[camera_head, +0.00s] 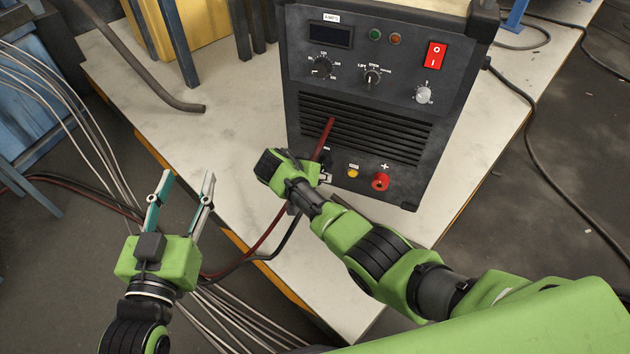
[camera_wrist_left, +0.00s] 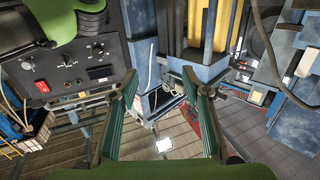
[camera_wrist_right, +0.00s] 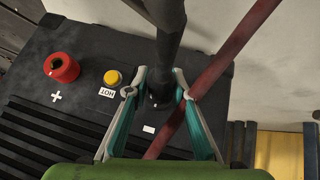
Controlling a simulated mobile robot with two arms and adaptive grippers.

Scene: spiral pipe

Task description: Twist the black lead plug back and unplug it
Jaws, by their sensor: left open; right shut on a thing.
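The welding machine (camera_head: 365,95) stands on the table with its dark front panel facing me. My right gripper (camera_head: 326,176) is at the lower left of this panel. In the right wrist view, its fingers (camera_wrist_right: 158,92) are closed around the black lead plug (camera_wrist_right: 161,86), which sits at the panel; its seating is partly hidden by the fingers. A thick black lead (camera_wrist_right: 170,35) runs up from the plug. My left gripper (camera_head: 187,180) is open and empty, left of the table edge, away from the machine.
A red socket (camera_head: 380,182) with a plus mark and a yellow button (camera_head: 352,173) are right of the plug. A red cable (camera_head: 268,228) passes close by my right gripper. A grey hose end (camera_head: 190,106) lies on the table (camera_head: 235,135). Several cables hang at the left.

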